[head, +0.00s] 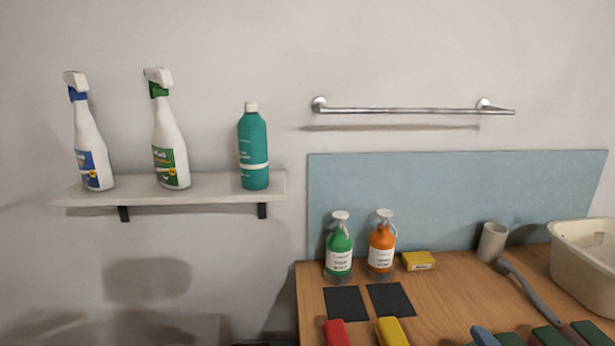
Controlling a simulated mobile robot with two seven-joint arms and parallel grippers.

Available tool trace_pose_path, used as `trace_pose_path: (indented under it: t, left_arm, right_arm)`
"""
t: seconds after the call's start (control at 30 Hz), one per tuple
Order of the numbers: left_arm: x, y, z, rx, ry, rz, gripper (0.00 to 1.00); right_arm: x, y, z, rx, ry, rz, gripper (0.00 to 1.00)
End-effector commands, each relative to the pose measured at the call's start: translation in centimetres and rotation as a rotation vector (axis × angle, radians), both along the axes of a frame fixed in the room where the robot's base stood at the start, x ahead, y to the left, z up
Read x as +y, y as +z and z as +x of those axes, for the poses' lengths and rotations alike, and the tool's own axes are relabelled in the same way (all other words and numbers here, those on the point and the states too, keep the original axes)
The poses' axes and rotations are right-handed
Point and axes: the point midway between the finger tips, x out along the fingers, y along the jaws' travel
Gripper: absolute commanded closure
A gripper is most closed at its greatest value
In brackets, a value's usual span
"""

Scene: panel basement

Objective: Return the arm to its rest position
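Neither of my grippers nor my arms shows in the head view. Soft shadows lie on the wall at the lower left; I cannot tell what casts them. A white shelf (215,190) on the left carries a spray bottle with a blue trigger collar (93,140), a spray bottle with a green collar (167,135) and a teal bottle (253,150), all upright.
A wooden counter (450,290) on the right holds a green pump bottle (339,250), an orange pump bottle (382,248), a yellow box (418,261), a cup (492,242), a brush (530,290), a cream basin (585,262) and several coloured blocks. A metal rail (415,110) hangs above.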

Motion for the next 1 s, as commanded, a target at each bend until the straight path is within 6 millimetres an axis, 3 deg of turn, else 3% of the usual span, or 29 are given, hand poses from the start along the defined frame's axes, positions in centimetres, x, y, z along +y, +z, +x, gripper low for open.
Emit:
trace_pose_path:
  t: [0.2, 0.4, 0.7, 0.97, 1.0]
  left_arm:
    - [0.0, 0.1, 0.2, -0.005, -0.002, 0.000, 0.57]
    - [0.0, 0.2, 0.3, -0.006, -0.002, 0.000, 0.57]
    - [0.0, 0.1, 0.2, -0.005, -0.002, 0.000, 0.57]
    - [0.0, -0.1, -0.1, 0.002, 0.001, 0.001, 0.57]
    - [0.0, -0.1, -0.2, 0.003, 0.001, 0.001, 0.57]
  right_arm:
    - [-3.1, -7.1, -6.4, 0.382, -0.298, 0.396, 0.16]
    - [-3.5, -11.1, -12.1, 0.640, -0.497, 0.630, 0.16]
    - [-2.8, -13.6, -17.9, 0.867, -0.670, 0.810, 0.16]
    - [-2.0, -14.5, -21.6, 1.008, -0.776, 0.909, 0.16]
    - [-2.0, -14.7, -21.3, 0.998, -0.768, 0.910, 0.16]
